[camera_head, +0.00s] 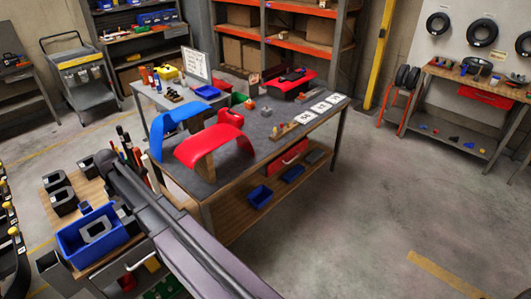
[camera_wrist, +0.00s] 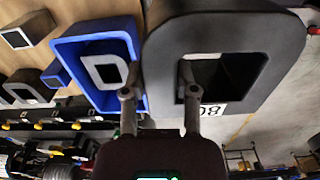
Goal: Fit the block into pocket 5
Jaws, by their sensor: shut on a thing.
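In the wrist view, my gripper (camera_wrist: 160,95) is shut on one wall of a large dark grey block (camera_wrist: 280,45) with rounded corners and a rectangular opening. One finger reaches into the opening and the other is outside the wall. A blue bin (camera_wrist: 65,45) lies left of the held block in this view, with a grey block (camera_wrist: 88,70) with a D-shaped opening inside it. The bin (camera_head: 70,251) and its grey block (camera_head: 86,237) also show in the head view. I cannot make out the held block or my fingers there. Pocket 5 cannot be identified.
Several dark hollow blocks (camera_head: 60,202) stand on the wooden top beside the bin. A small blue piece (camera_wrist: 56,75) is near the bin. A white card with large characters (camera_wrist: 213,110) shows by the held block. A workbench (camera_head: 262,134) stands beyond; the floor (camera_head: 370,225) at right is clear.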

